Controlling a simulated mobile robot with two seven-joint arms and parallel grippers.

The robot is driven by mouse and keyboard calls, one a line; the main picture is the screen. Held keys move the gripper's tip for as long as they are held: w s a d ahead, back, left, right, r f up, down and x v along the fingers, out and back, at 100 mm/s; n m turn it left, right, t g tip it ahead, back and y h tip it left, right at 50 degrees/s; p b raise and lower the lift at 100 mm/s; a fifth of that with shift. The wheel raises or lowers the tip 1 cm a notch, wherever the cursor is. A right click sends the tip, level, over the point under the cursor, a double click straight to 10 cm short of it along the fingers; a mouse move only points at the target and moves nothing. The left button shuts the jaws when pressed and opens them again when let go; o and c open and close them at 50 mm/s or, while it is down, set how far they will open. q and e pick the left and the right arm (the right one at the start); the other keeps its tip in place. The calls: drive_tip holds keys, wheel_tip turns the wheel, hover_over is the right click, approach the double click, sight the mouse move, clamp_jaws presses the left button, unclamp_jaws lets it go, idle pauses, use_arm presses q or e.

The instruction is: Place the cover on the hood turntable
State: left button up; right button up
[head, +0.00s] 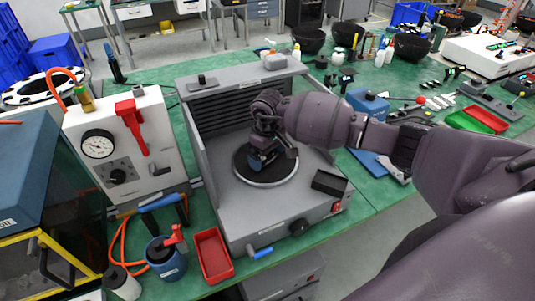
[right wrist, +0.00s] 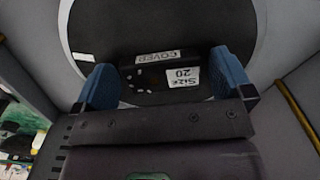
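The hood turntable (head: 243,171) is a black disc with a pale rim on the floor of the open grey hood. In the right wrist view its dark face and pale rim (right wrist: 252,22) fill the background. The black cover (right wrist: 155,75) carries white labels reading COVER and SIZE 20. It lies between the two blue fingertips of my right gripper (right wrist: 165,82), which appear to meet its sides. In the head view my right gripper (head: 270,160) is low over the turntable and hides most of the cover. I cannot tell whether the cover touches the disc. My left gripper is not in view.
Hood walls flank the turntable, and a dark block (head: 329,182) sits at its front right. A white gauge box (head: 125,145) stands left of the hood. Tools and bowls crowd the right bench.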

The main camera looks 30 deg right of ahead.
sight(268, 157)
drive_tip(key=shift+r, duration=0.5)
wheel_tip(268, 157, up, 11)
drive_tip(key=b, duration=0.1)
drive_tip(key=shift+r, duration=0.15)
idle(0.6)
